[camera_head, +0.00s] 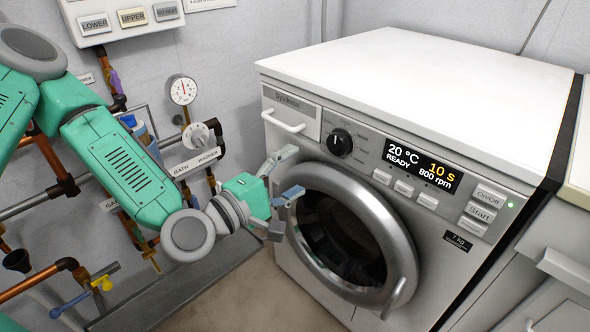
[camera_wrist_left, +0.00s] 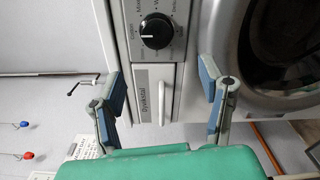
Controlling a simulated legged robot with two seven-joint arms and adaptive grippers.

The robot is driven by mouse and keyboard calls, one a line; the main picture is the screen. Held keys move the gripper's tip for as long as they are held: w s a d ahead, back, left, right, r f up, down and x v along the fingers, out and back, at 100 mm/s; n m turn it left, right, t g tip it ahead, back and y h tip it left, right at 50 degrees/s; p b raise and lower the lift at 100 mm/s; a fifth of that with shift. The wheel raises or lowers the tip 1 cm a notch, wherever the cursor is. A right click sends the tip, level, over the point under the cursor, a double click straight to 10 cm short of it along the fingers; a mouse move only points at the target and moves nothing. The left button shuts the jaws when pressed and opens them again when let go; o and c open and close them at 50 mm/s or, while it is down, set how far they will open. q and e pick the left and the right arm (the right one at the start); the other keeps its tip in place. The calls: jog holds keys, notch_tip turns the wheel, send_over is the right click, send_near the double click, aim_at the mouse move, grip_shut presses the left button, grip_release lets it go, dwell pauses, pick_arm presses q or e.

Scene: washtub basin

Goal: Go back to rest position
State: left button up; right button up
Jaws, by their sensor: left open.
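My left arm comes in from the left in the head view. Its gripper (camera_head: 284,178) is open and empty, in front of the washing machine (camera_head: 400,60), near the upper left of the round door (camera_head: 350,240). The left wrist view shows both fingers of this gripper (camera_wrist_left: 163,100) spread apart with nothing between them. Beyond them are the detergent drawer handle (camera_wrist_left: 162,103) and the program dial (camera_wrist_left: 156,31). The machine's display (camera_head: 422,165) reads 20 °C, READY, 10 s and 800 rpm. The door looks closed. My right gripper is in neither view.
Pipes and a dial gauge (camera_head: 183,90) line the wall at left, with a white valve knob (camera_head: 196,135) below it. A box with LOWER and UPPER buttons (camera_head: 132,17) hangs above. A grey ledge (camera_head: 190,285) runs low along the wall. A cabinet (camera_head: 565,262) stands at right.

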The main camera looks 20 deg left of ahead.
pick_arm(q)
jog(key=s+d+f+m+g+p, duration=0.4)
jog(key=s+f+m+g+p, duration=0.3)
jog(key=s+f+m+g, duration=0.5)
jog(key=s+a+f+m+g+y+p, duration=0.2)
jog(key=s+a+y, duration=0.1)
jog(key=s+a, duration=0.2)
jog(key=s+a+f+m+g+y+p, duration=0.2)
jog(key=s+a+f+m+y, duration=0.1)
jog(key=s+a, duration=0.3)
jog(key=shift+s+f, duration=0.35)
jog(key=shift+s, duration=0.9)
jog(key=shift+w, duration=0.15)
